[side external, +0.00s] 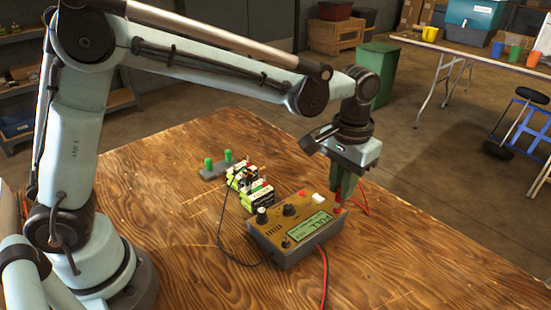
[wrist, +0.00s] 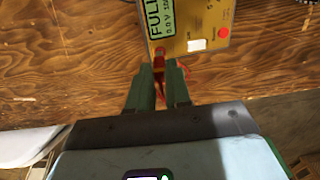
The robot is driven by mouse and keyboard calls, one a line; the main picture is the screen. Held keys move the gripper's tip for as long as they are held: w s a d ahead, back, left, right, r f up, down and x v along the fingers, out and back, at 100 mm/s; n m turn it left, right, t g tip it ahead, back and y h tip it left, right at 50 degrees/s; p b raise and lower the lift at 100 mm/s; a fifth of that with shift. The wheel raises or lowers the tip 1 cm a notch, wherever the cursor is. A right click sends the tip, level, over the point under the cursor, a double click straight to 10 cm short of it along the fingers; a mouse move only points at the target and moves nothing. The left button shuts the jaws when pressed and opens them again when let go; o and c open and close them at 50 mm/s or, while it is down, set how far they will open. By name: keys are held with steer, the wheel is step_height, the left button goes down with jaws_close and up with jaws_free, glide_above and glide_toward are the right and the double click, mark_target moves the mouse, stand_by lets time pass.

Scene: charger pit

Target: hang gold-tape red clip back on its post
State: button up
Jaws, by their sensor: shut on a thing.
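A red part (wrist: 160,50) shows at the charger's edge just past the fingertips, beside the display. I cannot tell whether it is the clip's tip or a post, or whether clip and post touch. Gold tape cannot be made out.
A green-and-white battery pack (side external: 262,197) with wires lies behind the charger. A grey bracket (side external: 213,172) with two green knobs stands further back. A red cable (side external: 324,275) and a black cable (side external: 219,228) run across the wooden table (side external: 150,165). The table's right side is mostly clear.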

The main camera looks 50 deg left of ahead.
stand_by(0.4)
steer(key=o, duration=0.9)
steer(key=shift+o, duration=0.9)
steer(key=shift+r, duration=3.7)
